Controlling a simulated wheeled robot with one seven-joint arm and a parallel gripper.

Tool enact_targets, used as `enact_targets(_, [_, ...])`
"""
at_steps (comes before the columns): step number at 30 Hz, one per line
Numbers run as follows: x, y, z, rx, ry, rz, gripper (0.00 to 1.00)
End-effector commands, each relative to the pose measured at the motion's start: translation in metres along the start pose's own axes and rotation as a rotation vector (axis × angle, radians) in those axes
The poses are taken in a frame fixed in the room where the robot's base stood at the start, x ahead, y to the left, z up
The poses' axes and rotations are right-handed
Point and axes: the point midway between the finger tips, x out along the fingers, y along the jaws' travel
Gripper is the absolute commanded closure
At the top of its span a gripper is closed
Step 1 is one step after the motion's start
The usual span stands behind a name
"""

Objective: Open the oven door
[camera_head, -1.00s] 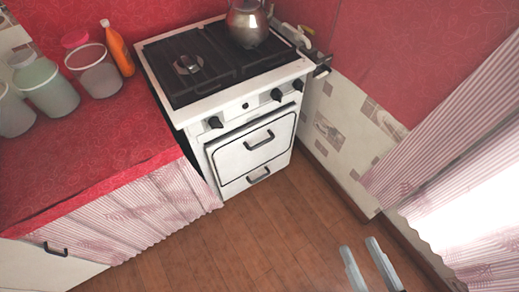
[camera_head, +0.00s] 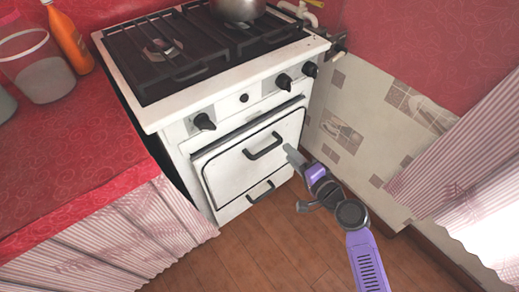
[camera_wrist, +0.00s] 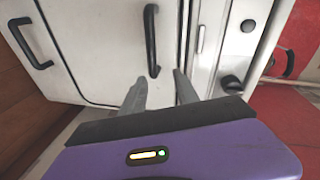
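The white oven door (camera_head: 233,172) is on the front of the stove, with a dark handle (camera_head: 264,147) near its top. A dark gap runs along the door's top edge; I cannot tell whether it is slightly ajar. My gripper (camera_head: 291,154) is close to the door, just right of the handle. In the wrist view the gripper's fingers (camera_wrist: 160,85) are apart with nothing between them. The door handle (camera_wrist: 151,40) shows just beyond the fingertips, its near end roughly in line with the gap between them. Whether a finger touches it is unclear.
A lower handle (camera_head: 262,190) sits beneath the oven door. Black knobs (camera_head: 284,81) line the stove front above it. A metal kettle (camera_head: 236,8) stands on the cooktop. A curtained red counter (camera_head: 70,165) is at left, a tiled wall (camera_head: 375,120) at right. Wooden floor (camera_head: 250,250) lies in front.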

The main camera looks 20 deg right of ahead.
Motion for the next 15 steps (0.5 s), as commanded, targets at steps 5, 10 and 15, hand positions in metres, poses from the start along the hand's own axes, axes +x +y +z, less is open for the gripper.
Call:
enact_targets(5, [-0.001,0.012,0.026,0.172,-0.107,0.004,0.63])
enact_targets(10, [0.009,0.01,0.033,0.196,-0.13,0.002,0.63])
enact_targets(15, [0.034,0.01,0.036,0.194,-0.13,0.001,0.63])
